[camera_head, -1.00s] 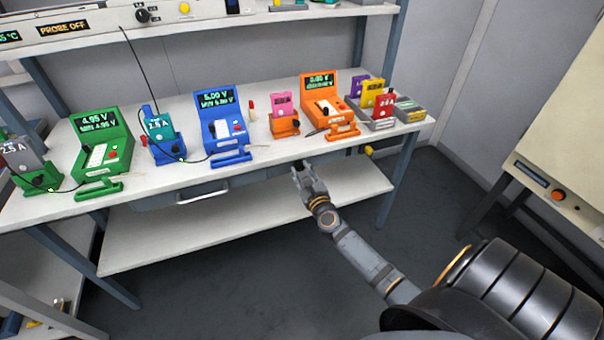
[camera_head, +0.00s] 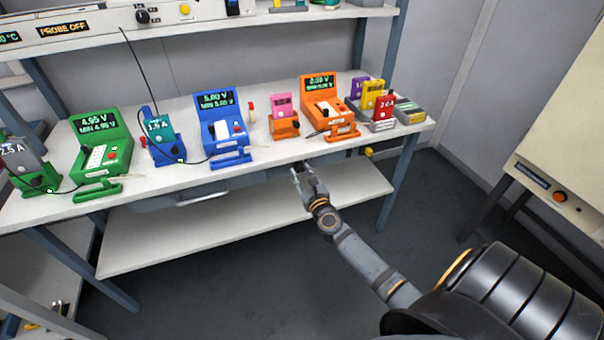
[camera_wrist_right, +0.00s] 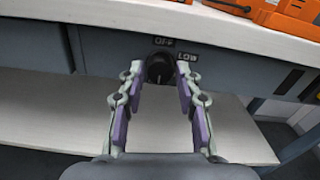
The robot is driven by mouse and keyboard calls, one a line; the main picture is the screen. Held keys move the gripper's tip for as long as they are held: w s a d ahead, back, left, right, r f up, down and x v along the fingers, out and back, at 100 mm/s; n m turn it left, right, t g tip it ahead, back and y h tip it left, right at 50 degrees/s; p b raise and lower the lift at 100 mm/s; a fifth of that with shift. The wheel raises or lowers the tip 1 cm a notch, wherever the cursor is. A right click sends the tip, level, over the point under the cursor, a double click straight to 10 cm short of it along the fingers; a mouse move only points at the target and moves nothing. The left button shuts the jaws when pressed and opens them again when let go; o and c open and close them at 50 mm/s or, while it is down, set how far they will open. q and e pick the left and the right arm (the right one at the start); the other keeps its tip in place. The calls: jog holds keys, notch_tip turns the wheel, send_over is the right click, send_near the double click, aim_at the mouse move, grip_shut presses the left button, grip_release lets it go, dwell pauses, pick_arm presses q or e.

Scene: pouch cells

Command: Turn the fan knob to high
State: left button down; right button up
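The fan knob (camera_wrist_right: 160,69) is a round black knob on the dark panel under the bench's front edge, seen in the right wrist view. An OFF label (camera_wrist_right: 163,41) is above it and a LOW label (camera_wrist_right: 187,56) is to its upper right. No HIGH label can be read. My right gripper (camera_wrist_right: 159,74) is open, with its purple-padded fingers on either side of the knob; I cannot tell whether they touch it. In the head view the right gripper (camera_head: 303,172) is just below the bench edge, and the knob is hidden there. My left gripper is not in view.
The white bench top (camera_head: 220,176) above carries green, blue and orange testers, the orange one (camera_head: 326,106) nearest above my right gripper. A drawer (camera_head: 200,198) is left of it and a lower shelf (camera_head: 150,240) below. A yellow knob (camera_head: 368,151) sits farther right.

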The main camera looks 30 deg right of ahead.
jog(key=shift+o, duration=1.2)
jog(key=shift+r, duration=0.1)
jog(key=shift+s, duration=0.1)
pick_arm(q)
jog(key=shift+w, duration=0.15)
pick_arm(e)
jog(key=v, duration=1.1)
jog(key=shift+s+a, duration=0.2)
jog(key=shift+s, duration=0.2)
